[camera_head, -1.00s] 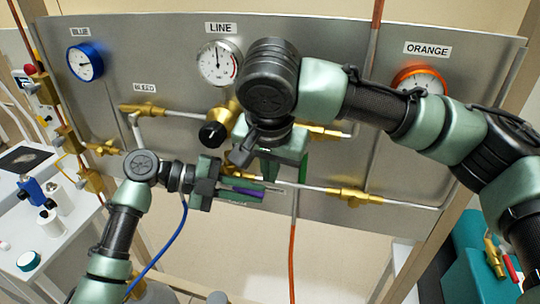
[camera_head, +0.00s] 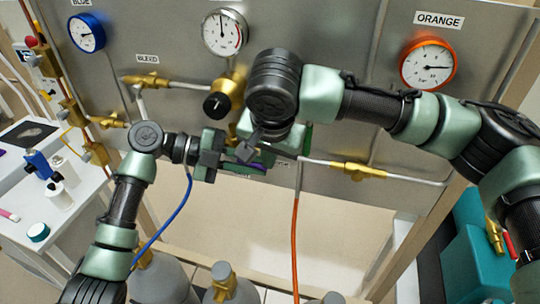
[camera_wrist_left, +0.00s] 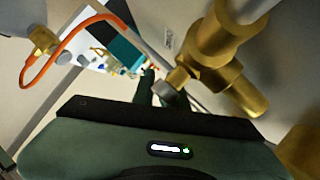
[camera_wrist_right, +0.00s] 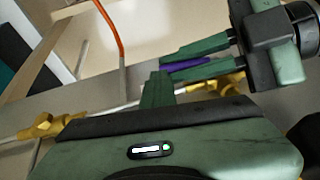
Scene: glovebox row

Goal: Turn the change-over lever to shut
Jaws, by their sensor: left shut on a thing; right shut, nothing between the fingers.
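A purple bar, probably the change-over lever, sits between the fingers of my left gripper (camera_head: 250,160) below the line gauge. The purple bar (camera_wrist_right: 187,63) and the left fingers around it show in the right wrist view. My left gripper is shut on it. I cannot read the lever's angle; my grippers cover much of it. My right gripper (camera_head: 304,142) is shut and empty, just right of the left gripper and close to the panel. Its closed fingers show in the right wrist view (camera_wrist_right: 157,90), beside the left fingertips.
The panel carries a blue gauge (camera_head: 86,32), a line gauge (camera_head: 223,33), an orange gauge (camera_head: 428,64), a black knob (camera_head: 216,105) and brass fittings (camera_head: 358,171). An orange hose (camera_head: 295,240) hangs below. Cylinders (camera_head: 160,278) stand at bottom. A white side table (camera_head: 85,215) is left.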

